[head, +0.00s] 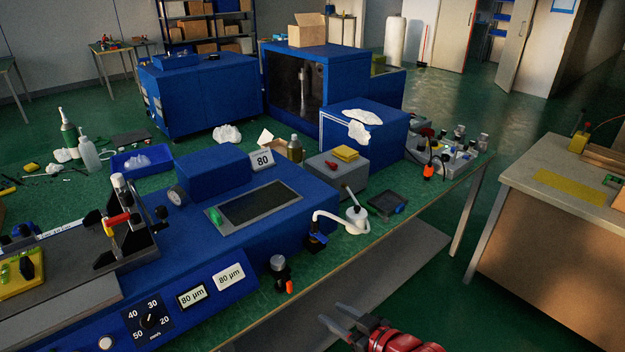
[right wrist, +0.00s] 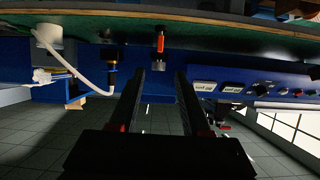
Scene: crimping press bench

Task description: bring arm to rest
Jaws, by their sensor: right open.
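My right gripper (head: 331,312) is at the bottom of the head view, with its red and black arm coming in from the lower edge. Its two dark fingers are spread apart with nothing between them. It is in front of the bench's near edge, apart from the bench and the things on it. In the right wrist view, my right gripper (right wrist: 160,74) shows both fingers parallel with an empty gap. The blue machine lies beyond them, and the picture looks upside down. My left gripper is in neither view.
A second bench (head: 552,185) is at right, with open floor between.

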